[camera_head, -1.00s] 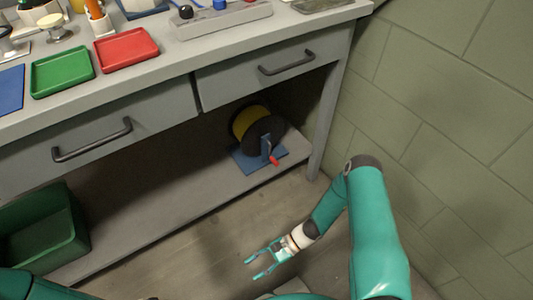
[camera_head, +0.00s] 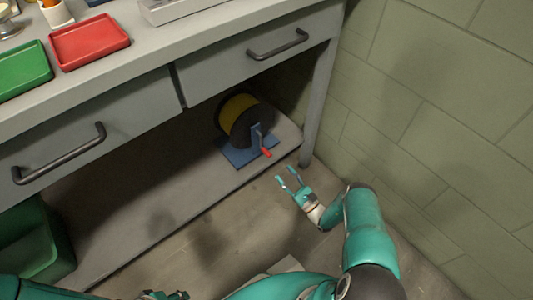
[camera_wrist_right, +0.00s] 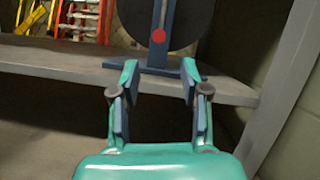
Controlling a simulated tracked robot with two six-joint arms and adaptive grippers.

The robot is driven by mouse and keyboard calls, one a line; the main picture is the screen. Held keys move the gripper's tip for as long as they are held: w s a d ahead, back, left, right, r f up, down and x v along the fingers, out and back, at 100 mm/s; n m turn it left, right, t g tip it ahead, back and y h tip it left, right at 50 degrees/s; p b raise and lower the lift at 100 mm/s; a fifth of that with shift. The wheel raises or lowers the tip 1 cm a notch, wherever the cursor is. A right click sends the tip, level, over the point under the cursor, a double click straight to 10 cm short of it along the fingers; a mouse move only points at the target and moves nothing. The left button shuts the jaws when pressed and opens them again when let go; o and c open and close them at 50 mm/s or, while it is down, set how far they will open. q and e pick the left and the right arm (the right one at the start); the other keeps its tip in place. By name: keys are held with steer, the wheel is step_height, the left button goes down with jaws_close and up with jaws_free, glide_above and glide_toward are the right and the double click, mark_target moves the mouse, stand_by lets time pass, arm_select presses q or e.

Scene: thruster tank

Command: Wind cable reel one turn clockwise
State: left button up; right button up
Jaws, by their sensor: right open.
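The cable reel (camera_head: 236,113) has a yellow winding and dark side discs. It sits upright on a blue base (camera_head: 236,153) on the shelf under the bench. Its crank has a red handle (camera_head: 266,152) on the near side, low and to the right. My right gripper (camera_head: 286,175) is open and empty, in front of the shelf edge and apart from the handle. In the right wrist view the red handle end (camera_wrist_right: 158,36) shows beyond and above the gap between the fingertips (camera_wrist_right: 160,75). Only a small part of my left arm shows at the bottom edge; its finger state is unclear.
The shelf (camera_head: 165,195) lies below the bench drawers (camera_head: 250,65). A bench leg (camera_head: 318,105) stands right of the reel, with a block wall (camera_head: 440,110) beyond. A green bin (camera_head: 40,240) is at the lower left. Ladders (camera_wrist_right: 85,18) show behind in the wrist view.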

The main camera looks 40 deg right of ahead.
mark_target(267, 153)
steer(key=b+x, duration=0.1)
steer(key=x, duration=0.9)
steer(key=shift+w+r, duration=0.1)
steer(key=shift+w, duration=0.3)
jaws_close()
